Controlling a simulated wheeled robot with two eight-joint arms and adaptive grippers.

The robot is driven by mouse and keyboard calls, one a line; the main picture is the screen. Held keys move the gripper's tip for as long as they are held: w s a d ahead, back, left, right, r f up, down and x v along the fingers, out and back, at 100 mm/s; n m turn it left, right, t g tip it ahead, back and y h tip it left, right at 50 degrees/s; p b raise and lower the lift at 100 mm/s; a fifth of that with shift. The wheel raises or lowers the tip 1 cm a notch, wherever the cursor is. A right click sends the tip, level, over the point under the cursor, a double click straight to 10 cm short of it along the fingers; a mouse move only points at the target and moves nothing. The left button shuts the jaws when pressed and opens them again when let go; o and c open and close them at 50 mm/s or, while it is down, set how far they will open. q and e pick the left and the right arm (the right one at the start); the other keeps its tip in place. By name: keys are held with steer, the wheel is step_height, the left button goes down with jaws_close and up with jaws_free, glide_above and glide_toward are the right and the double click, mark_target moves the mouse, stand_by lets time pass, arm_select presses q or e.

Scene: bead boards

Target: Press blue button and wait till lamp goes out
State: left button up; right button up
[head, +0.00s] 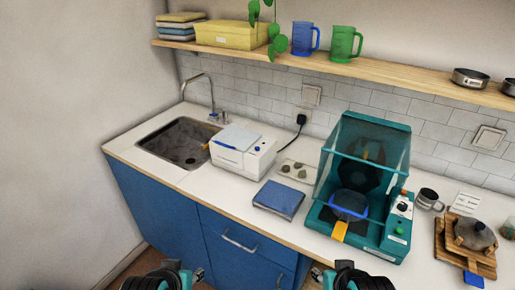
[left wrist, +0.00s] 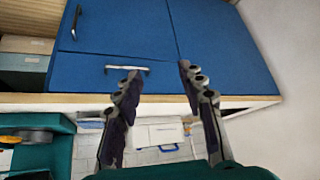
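A white boxy device (head: 243,152) stands on the counter right of the sink, with a blue strip on its front and a small blue spot (head: 257,149), perhaps a button, on its right side. A teal machine (head: 318,215) with a raised clear hood has a side panel with a dark knob (head: 403,207) and a green button (head: 399,230). I cannot make out a lit lamp. My left gripper (left wrist: 157,92) is open and empty in the left wrist view. Both my arms show at the head view's bottom edge, away from the devices; the right fingers are not clear.
A blue flat box (head: 279,199) lies between the devices, near the counter's front. A tray with small stones (head: 299,171) lies behind it. A grey mug (head: 429,198) and wooden boards (head: 482,262) are at right. A shelf (head: 400,77) runs above.

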arm_select(q)
jaws_close()
stand_by(1.2)
